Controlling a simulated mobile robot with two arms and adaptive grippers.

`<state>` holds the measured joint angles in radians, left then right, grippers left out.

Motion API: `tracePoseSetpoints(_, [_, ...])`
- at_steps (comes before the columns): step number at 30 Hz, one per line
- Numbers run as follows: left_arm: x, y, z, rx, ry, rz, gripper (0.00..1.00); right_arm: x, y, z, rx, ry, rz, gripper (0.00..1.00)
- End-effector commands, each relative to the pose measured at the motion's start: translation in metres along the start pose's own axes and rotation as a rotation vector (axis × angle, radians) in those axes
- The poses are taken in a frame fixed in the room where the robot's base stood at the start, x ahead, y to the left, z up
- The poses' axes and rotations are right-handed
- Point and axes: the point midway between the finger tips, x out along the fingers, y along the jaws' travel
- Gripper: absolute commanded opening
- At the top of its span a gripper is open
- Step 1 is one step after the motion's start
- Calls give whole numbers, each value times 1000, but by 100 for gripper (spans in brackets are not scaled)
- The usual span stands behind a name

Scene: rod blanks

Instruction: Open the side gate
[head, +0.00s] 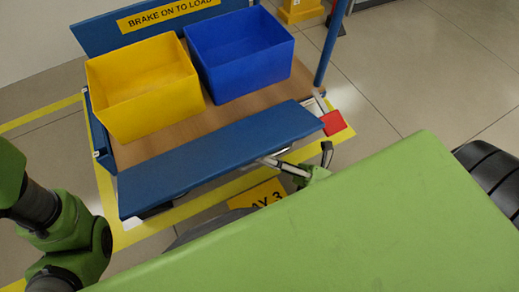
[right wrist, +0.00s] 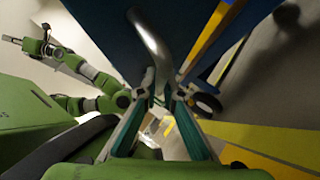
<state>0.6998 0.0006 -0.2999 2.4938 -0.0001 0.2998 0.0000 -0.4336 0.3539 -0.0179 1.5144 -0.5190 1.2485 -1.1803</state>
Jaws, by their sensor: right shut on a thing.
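The side gate (head: 215,155) is a long blue panel along the near side of a cart. Its broad face shows from above; I cannot tell how far it tilts. In the right wrist view the gate's dark blue face (right wrist: 105,25) fills the top, with a curved metal handle (right wrist: 150,38) on it. My right gripper (head: 268,161) is at the gate's near edge, partly hidden by my green arm. In the right wrist view its fingers (right wrist: 163,95) are closed on the handle. My left gripper (right wrist: 12,40) shows small at the far left there; its jaws are unclear.
On the cart's wooden deck (head: 215,118) stand a yellow bin (head: 143,85) and a blue bin (head: 240,55). A blue post (head: 331,40) and a red block (head: 333,122) are at the right end. A yellow floor sign (head: 262,193) lies below the gate.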

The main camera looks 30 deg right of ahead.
Motion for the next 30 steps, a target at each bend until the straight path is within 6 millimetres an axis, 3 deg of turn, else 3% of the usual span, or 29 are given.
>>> tracePoseSetpoints(16, [-4,1,-8,0,12,0,0,-3,2,-4,-18,3,25,0])
tracePoseSetpoints(18, [-4,1,-8,0,11,0,0,-3,2,-4,-17,2,24,23])
tracePoseSetpoints(19, [-4,1,-8,0,11,0,0,-3,2,-4,-17,2,24,25])
tracePoseSetpoints(30, [-5,0,-3,-1,2,-4,0,-8,1,-3,-18,0,20,25])
